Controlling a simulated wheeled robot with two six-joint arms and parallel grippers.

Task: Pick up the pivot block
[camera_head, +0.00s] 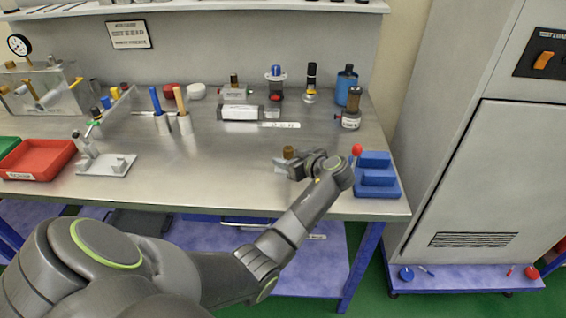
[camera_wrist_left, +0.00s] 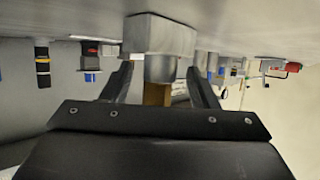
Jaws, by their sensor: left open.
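The likely pivot block, a grey block with a round neck and a brass top (camera_head: 289,152), stands near the front of the bench, partly hidden by my gripper in the head view. In the left wrist view, which is upside down, its grey base (camera_wrist_left: 160,34) sits on the bench top. My left gripper (camera_head: 304,164) is low over the bench, just right of the block. Its fingers (camera_wrist_left: 161,84) are open, one on each side of the neck and brass part. Whether they touch it cannot be told. My right gripper is out of view.
A grey fixture (camera_head: 105,164) and a red tray (camera_head: 38,158) are at left. Bottles and fittings line the back. The bench between is mostly clear.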

